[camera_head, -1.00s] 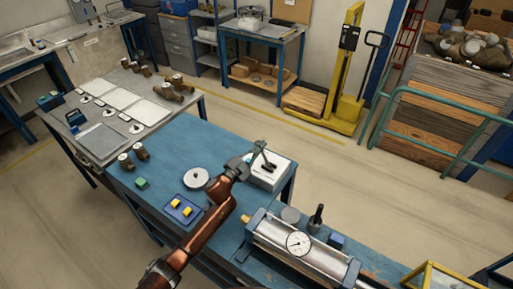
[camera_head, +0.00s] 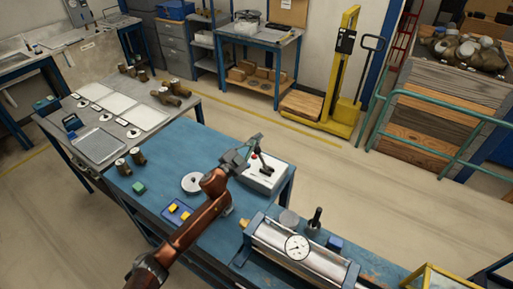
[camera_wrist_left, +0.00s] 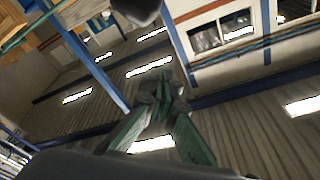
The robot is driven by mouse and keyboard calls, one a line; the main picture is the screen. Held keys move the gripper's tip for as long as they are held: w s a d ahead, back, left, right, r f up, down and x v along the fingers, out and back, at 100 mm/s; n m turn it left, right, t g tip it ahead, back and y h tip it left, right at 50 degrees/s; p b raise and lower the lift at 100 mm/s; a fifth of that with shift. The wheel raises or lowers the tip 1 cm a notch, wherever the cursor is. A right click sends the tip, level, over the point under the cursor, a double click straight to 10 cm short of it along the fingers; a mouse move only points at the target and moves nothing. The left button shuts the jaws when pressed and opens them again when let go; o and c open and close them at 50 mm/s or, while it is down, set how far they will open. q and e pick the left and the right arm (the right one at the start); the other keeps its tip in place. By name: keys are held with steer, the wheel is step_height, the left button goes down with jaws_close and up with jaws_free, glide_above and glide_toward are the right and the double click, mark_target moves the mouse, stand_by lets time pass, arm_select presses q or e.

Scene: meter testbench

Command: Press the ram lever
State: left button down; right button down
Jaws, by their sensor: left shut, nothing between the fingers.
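A pale control box (camera_head: 262,184) stands at the back right edge of the blue bench. A black lever (camera_head: 265,167) rises from its top, with a small red spot beside it. My left gripper (camera_head: 256,140) is shut and empty, just above and behind the lever's upper end. I cannot tell whether they touch. In the left wrist view the shut fingers (camera_wrist_left: 160,85) meet at their tips, and a dark rounded object, not clearly identifiable, shows at the top (camera_wrist_left: 137,8). Another upright black handle (camera_head: 316,218) stands behind the cylinder with a gauge. My right gripper is not in view.
The metal cylinder with a round dial gauge (camera_head: 297,247) lies right of my left arm.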

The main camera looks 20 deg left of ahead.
arm_select(q)
steer(key=shift+d+r, duration=0.15)
steer(key=shift+r, duration=0.85)
steer(key=shift+d+r, duration=0.1)
steer(key=shift+r, duration=0.9)
steer(key=shift+r, duration=0.1)
